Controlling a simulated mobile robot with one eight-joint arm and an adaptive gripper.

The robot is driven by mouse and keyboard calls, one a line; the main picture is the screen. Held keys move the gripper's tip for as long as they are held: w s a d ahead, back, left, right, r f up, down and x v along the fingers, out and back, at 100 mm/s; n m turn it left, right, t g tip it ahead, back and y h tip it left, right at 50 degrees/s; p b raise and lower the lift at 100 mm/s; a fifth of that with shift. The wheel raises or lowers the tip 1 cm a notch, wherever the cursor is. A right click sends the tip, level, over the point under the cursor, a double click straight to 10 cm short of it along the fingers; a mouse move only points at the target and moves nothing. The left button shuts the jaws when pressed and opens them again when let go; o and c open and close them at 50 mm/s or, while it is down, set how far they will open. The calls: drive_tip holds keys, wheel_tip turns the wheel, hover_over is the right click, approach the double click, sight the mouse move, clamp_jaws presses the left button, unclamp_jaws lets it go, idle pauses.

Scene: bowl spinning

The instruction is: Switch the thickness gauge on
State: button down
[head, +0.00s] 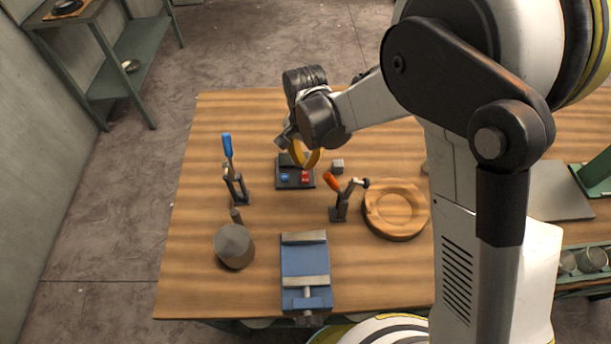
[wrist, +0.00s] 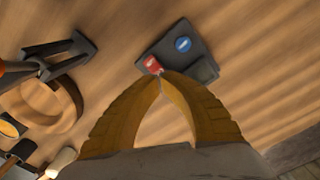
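A dark box that looks like the thickness gauge (head: 294,184) lies on the workbench near its far side. It has a blue button (head: 285,178) at left and a red button (head: 305,176) at right. In the wrist view the box (wrist: 158,50) shows with the blue button (wrist: 183,44) and the red button (wrist: 153,65). My gripper (head: 309,166) is over the box, its yellow fingers pointing down. In the wrist view its fingertips (wrist: 161,79) meet with nothing between them, right by the red button. I cannot tell whether they touch it.
On the workbench (head: 210,270) stand a blue-handled clamp (head: 236,180), an orange-handled clamp (head: 341,200), a wooden ring bowl (head: 395,210), a grey cone-like piece (head: 234,246) and a blue vise (head: 304,262). A small grey cube (head: 337,166) lies right of the box. The bench's left edge is fairly clear.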

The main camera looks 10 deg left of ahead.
sight(305, 171)
drive_tip(key=shift+f+b, duration=1.55)
drive_tip(key=shift+f, duration=0.3)
idle(0.6)
drive_tip(key=shift+r, duration=0.1)
drive_tip(key=shift+r+p, duration=2.1)
drive_tip(key=shift+r, duration=1.35)
drive_tip(key=shift+d+r, duration=0.2)
drive_tip(key=s+d+r+n+t+y+b, duration=0.1)
drive_tip(key=s+d+r+t+b, duration=0.1)
drive_tip(key=d+r, duration=0.45)
drive_tip(key=s+d+r+n+t+b, duration=0.15)
drive_tip(key=d+r, duration=0.25)
drive_tip(key=d, duration=0.6)
drive_tip(key=s+d+t+h+b, duration=0.1)
drive_tip(key=s+d+t+b, duration=0.2)
drive_tip(key=s+d, duration=0.6)
drive_tip(key=d+n, duration=0.1)
drive_tip(key=d, duration=0.1)
drive_tip(key=shift+d+r+t+b, duration=0.25)
drive_tip(key=shift+d+t+b, duration=0.05)
drive_tip(key=shift+d+t, duration=0.05)
